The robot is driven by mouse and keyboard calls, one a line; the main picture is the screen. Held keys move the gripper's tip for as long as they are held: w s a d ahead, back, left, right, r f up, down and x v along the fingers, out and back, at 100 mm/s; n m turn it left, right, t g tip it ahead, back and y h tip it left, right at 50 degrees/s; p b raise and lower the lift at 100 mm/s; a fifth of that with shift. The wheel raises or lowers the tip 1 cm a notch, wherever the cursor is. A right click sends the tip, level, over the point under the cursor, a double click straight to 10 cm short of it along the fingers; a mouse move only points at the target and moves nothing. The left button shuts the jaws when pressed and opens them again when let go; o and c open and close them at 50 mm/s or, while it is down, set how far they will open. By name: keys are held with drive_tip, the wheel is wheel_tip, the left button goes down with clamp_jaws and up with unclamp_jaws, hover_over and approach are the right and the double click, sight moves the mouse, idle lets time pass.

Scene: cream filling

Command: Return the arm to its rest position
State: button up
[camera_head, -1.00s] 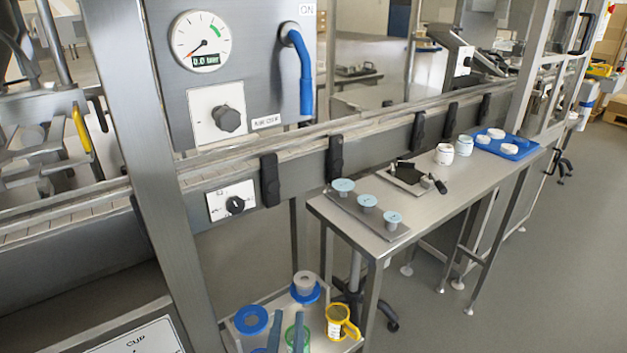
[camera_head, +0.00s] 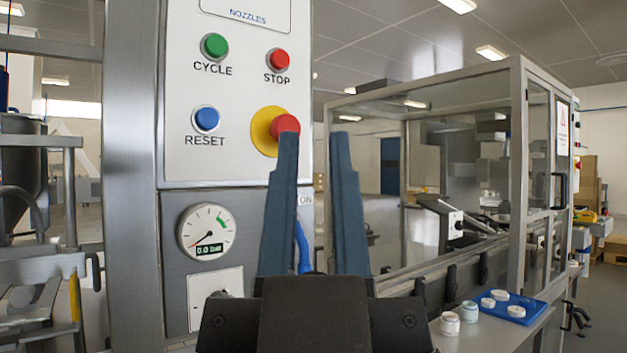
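My gripper (camera_head: 312,145) stands upright in the lower middle of the head view, its two blue-grey fingers pointing up. The fingers are apart, with a gap between them and nothing in it. Its dark body is at the bottom of the picture. The left finger overlaps the edge of the control panel (camera_head: 240,120) and part of the red stop knob (camera_head: 286,127) in the picture; I cannot tell how far in front of them it is.
The panel carries a green button (camera_head: 214,46), a red button (camera_head: 278,60), a blue button (camera_head: 206,119) and a gauge (camera_head: 207,231). At right, a blue tray (camera_head: 516,307) and white jars (camera_head: 450,323) stand on a bench beside a glazed machine enclosure (camera_head: 528,150).

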wheel_tip(320, 180, up, 23)
drive_tip(key=p, duration=2.2)
drive_tip(key=shift+f+p, duration=0.2)
drive_tip(key=shift+p, duration=0.1)
